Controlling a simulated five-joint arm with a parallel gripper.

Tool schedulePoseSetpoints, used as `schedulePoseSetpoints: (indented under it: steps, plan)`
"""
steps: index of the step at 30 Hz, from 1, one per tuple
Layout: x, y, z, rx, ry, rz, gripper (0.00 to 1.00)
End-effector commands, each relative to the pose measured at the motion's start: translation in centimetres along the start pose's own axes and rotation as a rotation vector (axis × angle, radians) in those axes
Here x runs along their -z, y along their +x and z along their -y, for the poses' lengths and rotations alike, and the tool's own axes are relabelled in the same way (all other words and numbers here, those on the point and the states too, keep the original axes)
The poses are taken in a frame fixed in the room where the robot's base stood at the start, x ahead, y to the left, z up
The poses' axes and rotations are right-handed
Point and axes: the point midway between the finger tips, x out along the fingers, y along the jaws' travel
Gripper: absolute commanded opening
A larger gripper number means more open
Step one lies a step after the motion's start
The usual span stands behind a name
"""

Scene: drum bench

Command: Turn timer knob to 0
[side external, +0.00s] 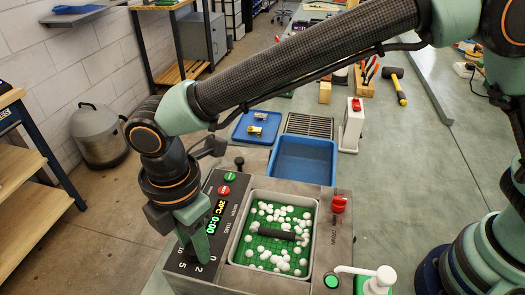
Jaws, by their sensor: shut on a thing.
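The timer knob is hidden under my gripper (198,248) on the black control panel (228,205) of the drum machine. The dial figures around the knob show 0, 2, 5 and 10. My gripper points down at the dial and is shut on the knob, its green fingers just above the 0 and 2 marks. I cannot see the knob's pointer. A green button (230,177) and a red button (223,190) sit at the panel's top.
Beside the panel is an open tub (276,240) with white balls on green and a dark bar. A red knob (338,204) and a white pump bottle (378,281) are at the right. A blue bin (303,160) and a blue tray (256,127) lie behind.

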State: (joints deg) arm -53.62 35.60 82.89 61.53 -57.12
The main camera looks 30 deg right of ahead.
Motion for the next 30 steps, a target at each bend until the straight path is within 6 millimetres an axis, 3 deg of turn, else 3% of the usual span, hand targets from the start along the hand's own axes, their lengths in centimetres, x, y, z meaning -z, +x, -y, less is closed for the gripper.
schedulePoseSetpoints:
  steps: [12,30]
  plan:
    - [0.05,-0.28,-0.04,-0.003,-0.28,-0.001,0.0]
    - [0.07,-0.29,-0.03,-0.003,-0.366,-0.001,0.0]
